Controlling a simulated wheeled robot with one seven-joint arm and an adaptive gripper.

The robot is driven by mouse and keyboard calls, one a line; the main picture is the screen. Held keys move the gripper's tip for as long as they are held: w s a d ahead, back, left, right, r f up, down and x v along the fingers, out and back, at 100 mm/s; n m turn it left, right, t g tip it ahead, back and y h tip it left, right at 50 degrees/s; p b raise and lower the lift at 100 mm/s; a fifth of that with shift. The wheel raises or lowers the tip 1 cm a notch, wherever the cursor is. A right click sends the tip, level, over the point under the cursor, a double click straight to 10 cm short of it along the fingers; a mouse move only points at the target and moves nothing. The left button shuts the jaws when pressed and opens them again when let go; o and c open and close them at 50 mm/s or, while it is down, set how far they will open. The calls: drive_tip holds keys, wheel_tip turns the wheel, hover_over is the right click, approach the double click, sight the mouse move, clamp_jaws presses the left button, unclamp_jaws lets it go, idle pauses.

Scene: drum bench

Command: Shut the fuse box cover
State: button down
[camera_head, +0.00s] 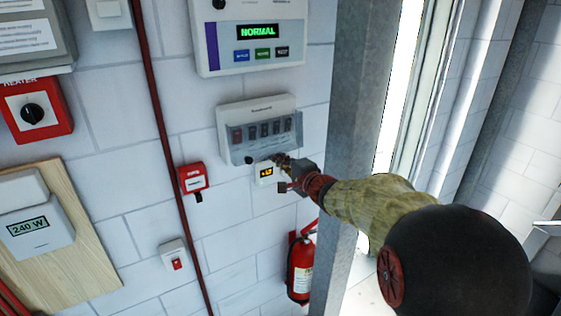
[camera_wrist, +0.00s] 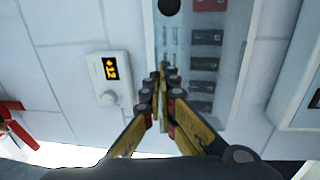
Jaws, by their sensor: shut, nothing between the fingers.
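The fuse box (camera_head: 258,107) is a pale grey case on the white brick wall, with a row of dark switches. Its see-through smoky cover (camera_head: 262,146) lies in front of the switches and seems to stand out at its lower edge; its exact angle is hard to tell. My gripper (camera_head: 279,160) is at the box's lower edge, just above a small thermostat. In the wrist view, my gripper (camera_wrist: 163,70) is shut and empty, its tips in front of the fuse box (camera_wrist: 239,60). Whether the tips touch the cover cannot be told.
The thermostat (camera_wrist: 113,80) with an orange display is beside the fingers. An alarm panel (camera_head: 250,35) hangs above the fuse box. A red call point (camera_head: 192,178) is to the left, a fire extinguisher (camera_head: 300,267) below. A grey metal post (camera_head: 357,95) stands right of the box.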

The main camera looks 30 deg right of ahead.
drive_tip(key=shift+f+b, duration=0.1)
drive_tip(key=shift+b, duration=0.3)
drive_tip(key=f+b, duration=0.1)
drive_tip(key=b, duration=0.3)
drive_tip(key=shift+w+t, duration=0.25)
drive_tip(key=shift+t, duration=0.05)
drive_tip(key=shift+w+b, duration=0.1)
drive_tip(key=shift+b, duration=0.65)
drive_tip(key=t+b, duration=0.1)
drive_tip(key=b, duration=0.6)
drive_tip(key=shift+w+f, duration=0.25)
drive_tip(key=shift+w, duration=0.15)
drive_tip(key=shift+w+r+b, duration=0.1)
drive_tip(key=shift+r+b, duration=0.1)
drive_tip(key=shift+b, duration=0.4)
